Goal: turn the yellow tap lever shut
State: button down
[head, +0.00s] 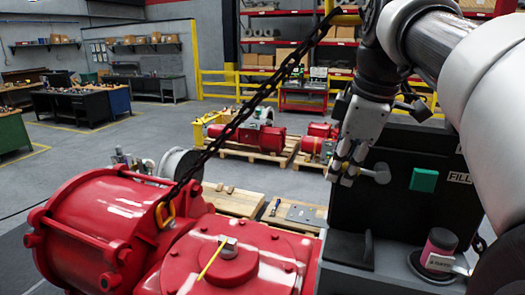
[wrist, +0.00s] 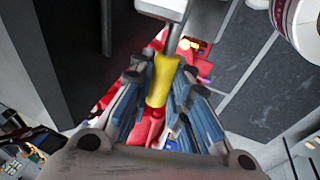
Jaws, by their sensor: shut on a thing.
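The yellow tap lever (wrist: 160,82) shows in the wrist view as a short yellow handle on a grey metal stem. My gripper (wrist: 162,92) has its blue-padded fingers on both sides of the handle and is shut on it. In the head view my gripper (head: 342,172) points down in front of a dark panel, beside grey metal fittings (head: 376,174). The yellow handle cannot be made out there, as the fingers cover that spot.
A dark unit (head: 400,150) with a green square and a "FILL" label stands right of my gripper. A small capped container (head: 438,250) is below. A large red actuator (head: 110,225) with a taut black chain (head: 255,100) fills the lower left.

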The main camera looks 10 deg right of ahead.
jog(key=shift+f, duration=0.45)
jog(key=c, duration=1.8)
grip_release()
jog(key=shift+w+a+v, duration=0.1)
jog(key=shift+a+v, duration=0.05)
jog(key=shift+v, duration=2.9)
jog(key=shift+w+a+v, duration=0.15)
jog(key=shift+v, duration=2.9)
